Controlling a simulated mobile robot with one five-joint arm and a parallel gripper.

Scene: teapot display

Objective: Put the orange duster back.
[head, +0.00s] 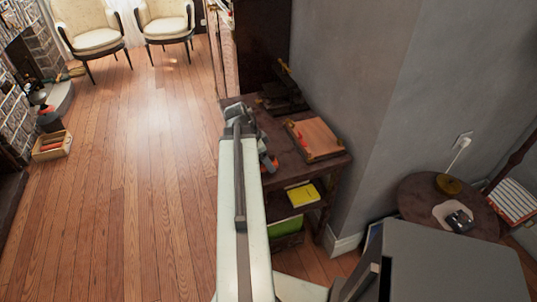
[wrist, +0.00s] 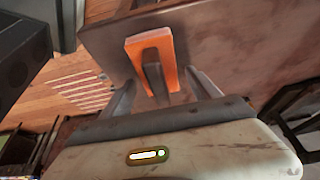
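The orange duster (wrist: 133,48) is a flat orange block with a dark handle (wrist: 153,70). In the wrist view it lies in front of my gripper (wrist: 162,77), over the brown table top (wrist: 230,50). The two grey fingers are apart, one on each side of the handle, with gaps visible between.
A wooden board (head: 314,138) with red parts lies on the table's right side. A dark rack (head: 283,97) stands behind it. A yellow item (head: 302,195) lies on the shelf below. The wall borders the table at right; open floor (head: 150,190) lies at left.

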